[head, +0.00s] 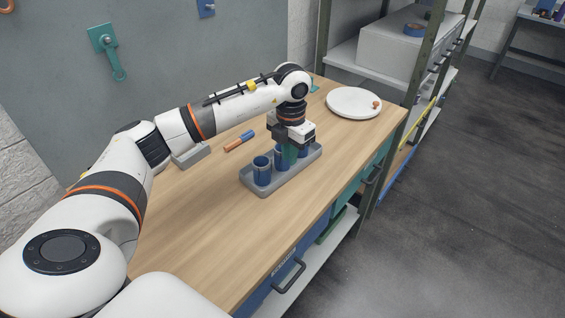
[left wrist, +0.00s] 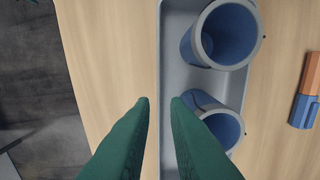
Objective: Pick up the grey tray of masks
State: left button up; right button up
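A long grey tray (head: 262,191) lies on the wooden table. It holds several upright blue cups with grey rims (head: 262,172), standing in a row; no masks can be made out. My left gripper (head: 289,158) points down over the tray's far half, beside the cups. In the left wrist view, its two green fingers (left wrist: 160,102) are apart, with the tray's side rim (left wrist: 162,60) in line with the gap between their tips. Two cups (left wrist: 230,40) show right of that rim. Whether the fingertips reach below the rim cannot be told. My right gripper is not in view.
An orange and blue marker-like object (head: 239,141) lies left of the tray. A grey block (head: 192,156) is partly hidden behind my left arm. A round white plate (head: 353,102) stands at the table's far end. The table front (head: 200,250) is clear.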

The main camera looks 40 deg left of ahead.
aim_at(290, 171)
pick_arm(q)
notch_tip(290, 171, down, 5)
jog(key=shift+s+p, duration=0.1)
jog(key=shift+p, duration=0.55)
jog(key=shift+r, duration=0.1)
grip_shut()
